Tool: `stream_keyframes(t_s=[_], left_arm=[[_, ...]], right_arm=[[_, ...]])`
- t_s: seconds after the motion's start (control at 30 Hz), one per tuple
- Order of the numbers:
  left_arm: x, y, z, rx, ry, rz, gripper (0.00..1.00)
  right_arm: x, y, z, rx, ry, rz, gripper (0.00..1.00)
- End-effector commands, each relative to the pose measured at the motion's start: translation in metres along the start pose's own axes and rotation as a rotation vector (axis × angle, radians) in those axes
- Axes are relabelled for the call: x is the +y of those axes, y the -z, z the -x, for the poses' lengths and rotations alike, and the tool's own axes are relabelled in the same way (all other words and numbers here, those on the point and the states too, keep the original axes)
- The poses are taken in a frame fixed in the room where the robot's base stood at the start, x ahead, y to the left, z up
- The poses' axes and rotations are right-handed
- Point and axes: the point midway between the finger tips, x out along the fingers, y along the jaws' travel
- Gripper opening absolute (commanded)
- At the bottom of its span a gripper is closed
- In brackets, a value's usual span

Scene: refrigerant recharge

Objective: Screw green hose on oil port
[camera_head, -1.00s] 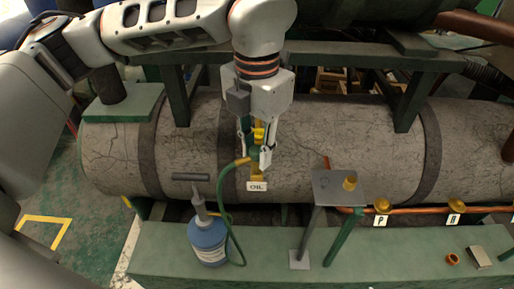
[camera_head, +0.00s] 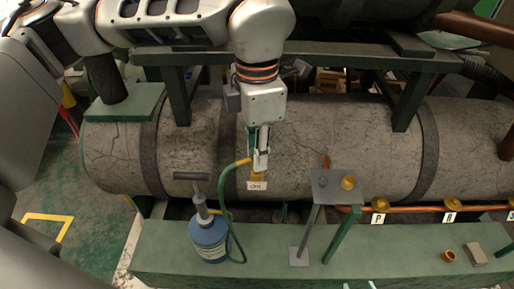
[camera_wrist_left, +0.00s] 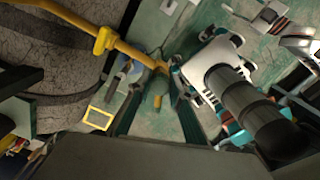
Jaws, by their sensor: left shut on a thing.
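My left gripper (camera_head: 262,160) is shut on the end fitting of the green hose (camera_head: 227,215), just above the oil port on the tank's front. The hose's yellow end piece (camera_head: 242,162) runs from the gripper to the left. In the left wrist view, the green coupling (camera_wrist_left: 155,90) sits between the fingers and the yellow tube (camera_wrist_left: 135,53) leads off it. The yellow oil port (camera_head: 258,174) shows below the fingers, over its white label (camera_head: 256,186). The fingers hide whether coupling and port touch. Small tips at the bottom edge appear to be my right gripper (camera_head: 360,286).
The hose hangs to a blue bottle (camera_head: 209,240) with a grey pump on the green ledge (camera_head: 170,233). A small metal stand (camera_head: 336,187) with a yellow fitting is to the right. More yellow ports (camera_head: 449,204) line a copper pipe farther right.

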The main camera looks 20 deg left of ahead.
Motion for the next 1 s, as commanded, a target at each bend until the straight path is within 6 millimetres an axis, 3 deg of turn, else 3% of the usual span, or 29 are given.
stream_keyframes(t_s=[0.13,0.47,0.77,1.0], left_arm=[[0.000,0.000,0.002,0.000,0.000,-0.090,0.00],[0.000,0.000,0.001,0.000,-0.001,-0.122,0.00],[0.000,0.000,0.001,0.000,-0.001,-0.393,0.00],[0.000,0.000,0.000,0.001,0.000,-0.412,0.00]], right_arm=[[0.001,0.004,0.002,0.002,-0.001,0.000,0.40],[0.001,0.005,0.002,0.002,-0.001,0.000,0.40],[0.002,0.013,0.007,0.006,-0.001,0.001,0.40],[0.002,0.013,0.006,0.006,-0.001,0.001,0.40]])
